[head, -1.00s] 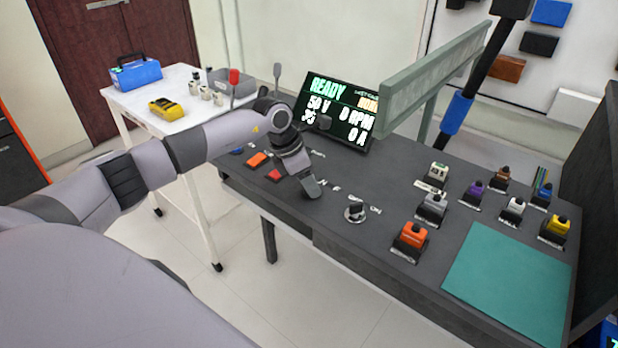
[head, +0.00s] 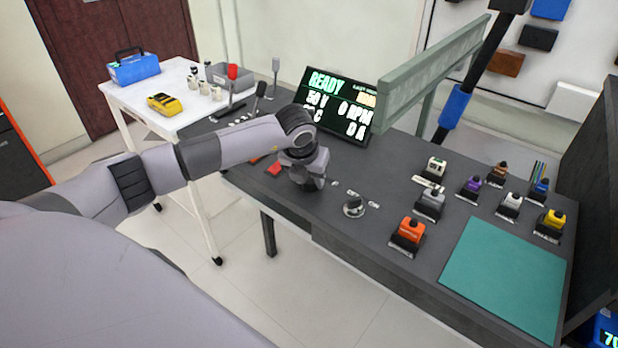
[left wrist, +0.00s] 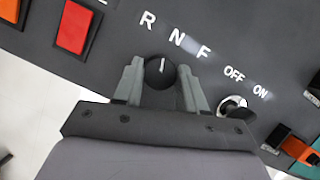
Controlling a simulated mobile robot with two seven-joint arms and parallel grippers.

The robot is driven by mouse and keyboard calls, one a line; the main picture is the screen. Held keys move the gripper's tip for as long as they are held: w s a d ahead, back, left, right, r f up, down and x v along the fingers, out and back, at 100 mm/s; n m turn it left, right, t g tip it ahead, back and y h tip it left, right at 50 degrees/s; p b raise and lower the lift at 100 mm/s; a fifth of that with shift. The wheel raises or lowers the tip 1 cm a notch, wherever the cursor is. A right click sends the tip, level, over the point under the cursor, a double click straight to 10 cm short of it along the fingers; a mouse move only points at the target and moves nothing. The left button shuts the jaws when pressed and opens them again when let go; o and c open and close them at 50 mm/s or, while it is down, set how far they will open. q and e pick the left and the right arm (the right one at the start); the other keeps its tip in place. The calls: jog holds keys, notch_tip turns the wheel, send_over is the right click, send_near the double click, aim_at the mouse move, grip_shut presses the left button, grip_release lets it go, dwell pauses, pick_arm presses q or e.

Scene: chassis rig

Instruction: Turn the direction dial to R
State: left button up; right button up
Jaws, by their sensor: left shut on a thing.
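The direction dial (left wrist: 159,72) is a round black knob with a white mark, on the grey panel. In the left wrist view the letters R (left wrist: 147,19), N (left wrist: 176,37) and F (left wrist: 202,51) lie beyond it. The mark points between R and N. My left gripper (left wrist: 160,84) has one finger on each side of the knob and is shut on it. In the head view my left gripper (head: 308,182) is down at the panel and hides the dial. My right gripper is not in view.
An OFF/ON switch (head: 354,207) sits right of the dial. Red (left wrist: 75,27) and orange buttons lie to its left. A display (head: 337,105) reading READY stands behind. Orange (head: 408,232) and other coloured blocks and a teal mat (head: 505,280) are on the right.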

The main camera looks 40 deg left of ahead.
pick_arm(q)
jog(key=n+b, duration=0.1)
jog(key=n, duration=0.1)
jog(key=n+y, duration=0.1)
jog(key=n, duration=0.2)
jog(key=shift+w+d+g+y+b, duration=0.1)
jog(key=shift+g+y+b, duration=0.2)
jog(key=shift+g+b, duration=0.1)
jog(key=shift+n, duration=0.3)
jog(key=o, duration=1.1)
jog(key=shift+c, duration=0.2)
jog(key=v, duration=0.7)
jog(key=shift+d, duration=0.1)
